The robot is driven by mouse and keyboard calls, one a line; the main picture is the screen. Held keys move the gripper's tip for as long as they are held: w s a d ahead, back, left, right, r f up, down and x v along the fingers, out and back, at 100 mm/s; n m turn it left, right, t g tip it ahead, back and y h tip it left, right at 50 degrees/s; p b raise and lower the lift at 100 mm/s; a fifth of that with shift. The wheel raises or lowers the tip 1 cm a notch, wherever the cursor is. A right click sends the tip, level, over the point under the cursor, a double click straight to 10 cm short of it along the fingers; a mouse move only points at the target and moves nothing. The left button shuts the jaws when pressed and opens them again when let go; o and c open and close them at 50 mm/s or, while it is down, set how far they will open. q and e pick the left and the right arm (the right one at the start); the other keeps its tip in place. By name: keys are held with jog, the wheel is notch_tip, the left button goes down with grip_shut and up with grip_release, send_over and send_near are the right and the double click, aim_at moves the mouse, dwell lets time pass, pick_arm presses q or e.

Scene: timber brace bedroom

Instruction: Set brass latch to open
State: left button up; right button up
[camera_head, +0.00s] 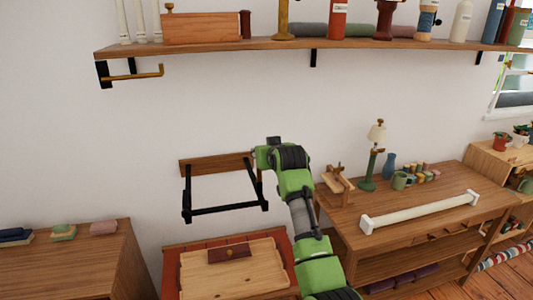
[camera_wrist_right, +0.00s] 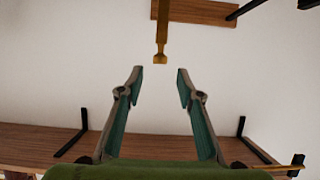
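A brass lever that looks like the latch (camera_wrist_right: 161,35) shows in the right wrist view, lying against a wooden wall board (camera_wrist_right: 205,12). My right gripper (camera_wrist_right: 159,74) is open, with its two fingertips either side of the line of the lever's tip and a little short of it. Nothing is between the fingers. In the head view my right arm reaches up to the right end of the same wooden board (camera_head: 215,164), and its wrist hides the lever there. A black frame (camera_head: 225,208) hangs from the board. My left gripper is not in view.
A long shelf (camera_head: 300,46) with bottles runs above, with a brass rod (camera_head: 140,76) on a black bracket below its left end. Below is a red-edged box (camera_head: 172,272) with a wooden panel. A desk (camera_head: 420,222) with a lamp (camera_head: 372,158) stands right.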

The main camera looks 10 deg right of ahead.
jog(key=shift+v, duration=1.9)
jog(key=s+f+n+g+b, duration=0.15)
jog(key=s+f, duration=0.35)
jog(key=f, duration=1.4)
jog(key=s+f+m+g, duration=0.1)
jog(key=s+f+g, duration=0.3)
jog(key=f, duration=1.5)
jog(key=s+f, duration=1.3)
jog(key=f, duration=0.2)
jog(key=s+d+f+n+g+b, duration=0.1)
jog(key=s+f+g, duration=0.1)
jog(key=s+f, duration=0.7)
jog(key=s+d+f+g+b, duration=0.1)
jog(key=s+d+f+g, duration=0.1)
jog(key=s+f, duration=0.7)
jog(key=s+d+f+g, duration=0.1)
jog(key=s+f, duration=0.2)
jog(key=s, duration=1.3)
jog(key=s+d+f+g, duration=0.2)
jog(key=s+f, duration=0.2)
jog(key=s, duration=1.2)
jog(key=shift+d, duration=0.25)
